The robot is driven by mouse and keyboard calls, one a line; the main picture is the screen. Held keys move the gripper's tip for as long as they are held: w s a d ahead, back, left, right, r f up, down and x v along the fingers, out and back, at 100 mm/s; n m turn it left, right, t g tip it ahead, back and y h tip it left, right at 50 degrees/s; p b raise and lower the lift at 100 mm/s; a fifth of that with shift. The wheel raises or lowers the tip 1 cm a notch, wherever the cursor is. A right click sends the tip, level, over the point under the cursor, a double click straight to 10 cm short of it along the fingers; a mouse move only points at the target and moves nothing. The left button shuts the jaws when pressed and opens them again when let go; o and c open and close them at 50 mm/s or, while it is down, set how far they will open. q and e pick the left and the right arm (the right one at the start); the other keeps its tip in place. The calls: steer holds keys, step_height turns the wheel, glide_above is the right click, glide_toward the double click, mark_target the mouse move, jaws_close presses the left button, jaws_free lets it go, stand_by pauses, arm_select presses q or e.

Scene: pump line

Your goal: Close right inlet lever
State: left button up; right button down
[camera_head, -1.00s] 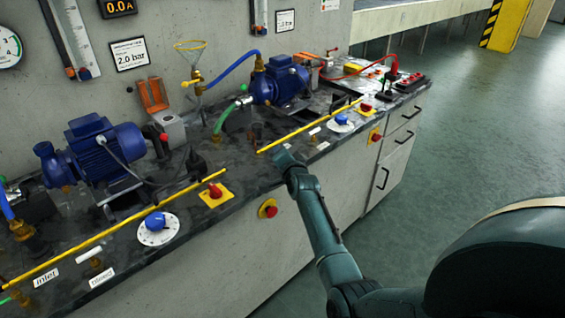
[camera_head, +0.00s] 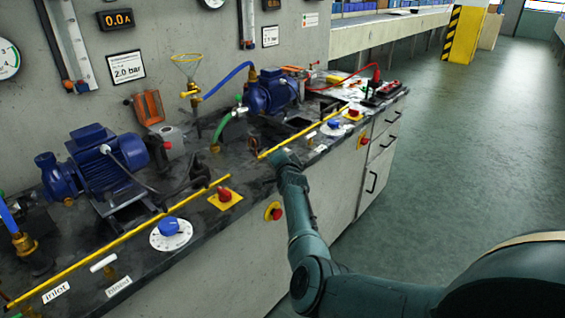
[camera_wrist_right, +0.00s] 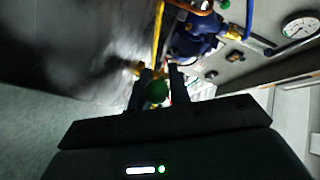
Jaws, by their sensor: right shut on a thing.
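My right gripper (camera_head: 284,158) is low at the front of the counter, by the near end of the right yellow bar. In the right wrist view its two dark fingers (camera_wrist_right: 160,82) are around a small round green part (camera_wrist_right: 157,92), which looks like the end of a lever. My arm hides this spot in the head view, so the right inlet lever's angle cannot be told. A brass fitting (camera_wrist_right: 132,68) shows beside the fingers. My left gripper is not in view.
The right blue pump (camera_head: 270,92) with its green hose (camera_head: 227,122) stands behind the gripper. A yellow bar (camera_head: 306,130) runs along the counter. Floor to the right is clear.

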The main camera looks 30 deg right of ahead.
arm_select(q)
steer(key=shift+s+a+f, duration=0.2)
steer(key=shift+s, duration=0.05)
arm_select(e)
steer(key=shift+r, duration=0.1)
steer(key=c, duration=1.5)
jaws_free()
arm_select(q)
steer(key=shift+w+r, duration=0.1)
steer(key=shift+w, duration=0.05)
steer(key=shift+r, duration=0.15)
